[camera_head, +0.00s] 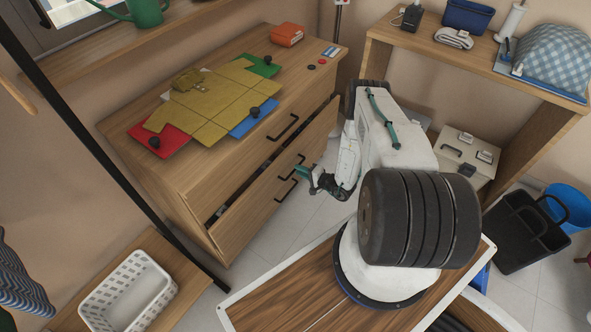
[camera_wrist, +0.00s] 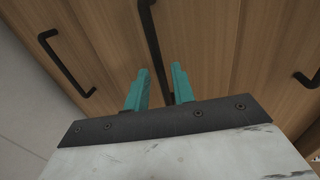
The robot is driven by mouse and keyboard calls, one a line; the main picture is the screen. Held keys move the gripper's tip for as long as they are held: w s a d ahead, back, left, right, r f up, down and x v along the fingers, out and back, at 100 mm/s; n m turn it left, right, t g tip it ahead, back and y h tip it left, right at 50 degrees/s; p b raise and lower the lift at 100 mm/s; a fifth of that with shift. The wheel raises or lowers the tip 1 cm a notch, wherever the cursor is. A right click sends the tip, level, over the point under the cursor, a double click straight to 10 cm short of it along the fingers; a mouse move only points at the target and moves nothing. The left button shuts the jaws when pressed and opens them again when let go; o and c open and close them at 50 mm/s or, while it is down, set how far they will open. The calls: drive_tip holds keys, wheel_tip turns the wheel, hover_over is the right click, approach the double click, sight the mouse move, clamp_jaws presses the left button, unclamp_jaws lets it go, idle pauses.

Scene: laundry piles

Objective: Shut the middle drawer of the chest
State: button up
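The wooden chest (camera_head: 190,195) stands left of my arm. Its middle drawer (camera_head: 241,216) sticks out a little, with a dark gap along its top edge below the top drawer. Black bar handles show on the drawer fronts, one of them at the middle drawer (camera_head: 291,168). My gripper (camera_head: 303,173) is close in front of these handles. In the wrist view its two teal fingers (camera_wrist: 159,84) are apart with nothing held, and a dark handle (camera_wrist: 149,35) shows between and beyond them. Whether a finger touches it cannot be told.
A white basket (camera_head: 128,290) is at lower left. A shelf unit (camera_head: 400,42), black crate (camera_head: 522,235) and blue bucket (camera_head: 570,205) stand right.

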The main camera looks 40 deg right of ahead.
sight(289, 165)
drive_tip(key=shift+x, duration=1.45)
clamp_jaws()
drive_tip(key=shift+r+x, duration=0.2)
drive_tip(key=shift+x, duration=0.8)
drive_tip(key=shift+r+x, duration=0.2)
drive_tip(key=shift+x, duration=0.8)
drive_tip(key=shift+w, duration=0.15)
unclamp_jaws()
drive_tip(key=shift+w, duration=0.1)
